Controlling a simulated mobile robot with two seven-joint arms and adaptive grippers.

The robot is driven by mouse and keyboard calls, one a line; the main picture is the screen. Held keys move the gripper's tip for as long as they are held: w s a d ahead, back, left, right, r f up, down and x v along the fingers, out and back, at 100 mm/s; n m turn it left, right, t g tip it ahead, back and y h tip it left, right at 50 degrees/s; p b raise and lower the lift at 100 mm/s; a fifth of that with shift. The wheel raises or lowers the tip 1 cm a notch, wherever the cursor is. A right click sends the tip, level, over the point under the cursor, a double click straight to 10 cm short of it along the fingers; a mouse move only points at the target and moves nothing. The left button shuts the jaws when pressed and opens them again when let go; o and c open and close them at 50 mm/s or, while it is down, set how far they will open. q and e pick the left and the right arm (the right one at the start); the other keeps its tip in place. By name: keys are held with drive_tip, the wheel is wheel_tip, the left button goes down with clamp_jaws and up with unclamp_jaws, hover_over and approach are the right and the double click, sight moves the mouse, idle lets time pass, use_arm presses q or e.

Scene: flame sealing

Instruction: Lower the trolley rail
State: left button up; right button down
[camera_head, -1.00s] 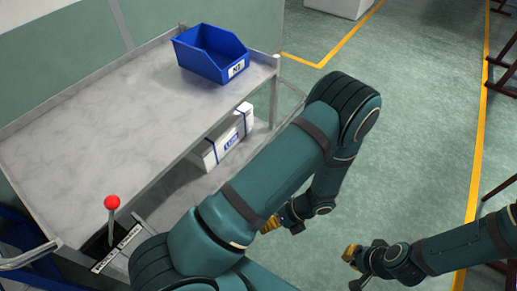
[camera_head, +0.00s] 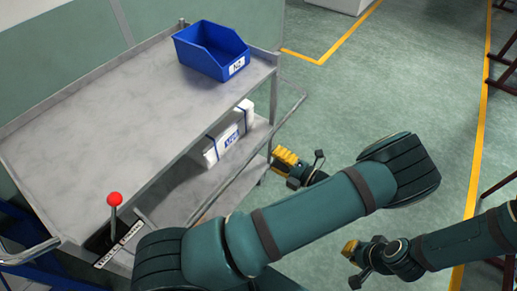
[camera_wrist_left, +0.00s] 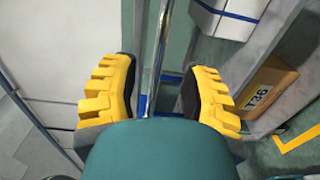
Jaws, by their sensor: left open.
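The trolley rail (camera_head: 236,174) is a thin metal bar running slantwise along the trolley's open right side, beside the lower shelf; my arm hides its near end. My left gripper (camera_head: 286,157), with yellow fingers, is just right of the rail in the head view. In the left wrist view the rail (camera_wrist_left: 157,50) runs between the two open yellow fingers (camera_wrist_left: 160,95), with a gap on each side. The trolley (camera_head: 110,105) has a grey top shelf. My right gripper (camera_head: 349,250) is apart from the trolley at the lower right; its finger opening is unclear.
A blue bin (camera_head: 212,50) stands on the top shelf. A white box with blue straps (camera_head: 228,135) is on the lower shelf. A red-knobbed lever (camera_head: 115,199) rises at the near corner. A cardboard box (camera_wrist_left: 265,90) shows in the wrist view. Green floor right of the trolley is clear.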

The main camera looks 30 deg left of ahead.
sight(258, 148)
use_arm(q)
drive_tip(key=a, duration=0.7)
drive_tip(key=shift+w+f, duration=0.1)
drive_tip(key=shift+w, duration=0.1)
drive_tip(key=shift+c, duration=0.4)
drive_tip(key=shift+d, duration=0.1)
clamp_jaws()
